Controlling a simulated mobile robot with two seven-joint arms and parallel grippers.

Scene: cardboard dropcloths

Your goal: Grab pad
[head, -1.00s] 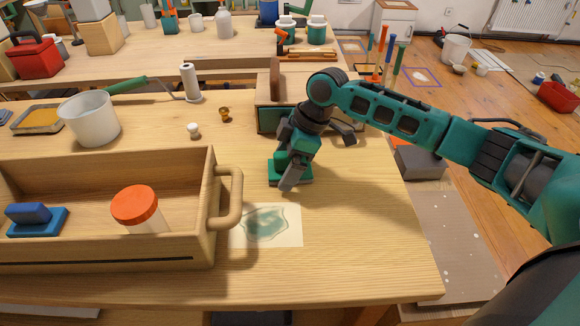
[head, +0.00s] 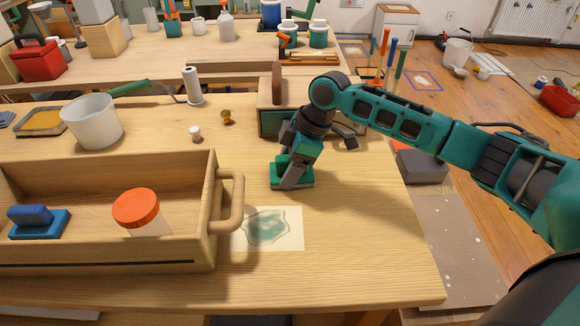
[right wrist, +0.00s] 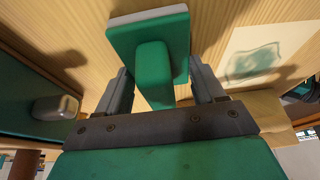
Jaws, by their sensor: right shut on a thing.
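A green pad (head: 306,182) with a block handle stands on the wooden table behind the stained paper sheet. It also shows in the right wrist view (right wrist: 153,72), with its pale-edged plate against the table. My right gripper (head: 292,177) reaches down over it and is shut on its handle, one finger on each side. The fingers and wrist hide part of the pad in the head view. A second pad, blue (head: 38,222), lies in the wooden tray at the left. My left gripper is not in view.
The wooden tray (head: 100,250) with its handle (head: 232,205) and an orange-lidded jar (head: 137,210) stand left of my gripper. A paper sheet with a green stain (head: 292,216) lies in front. A wooden box with a green front (head: 272,122) stands behind. The table's right front is clear.

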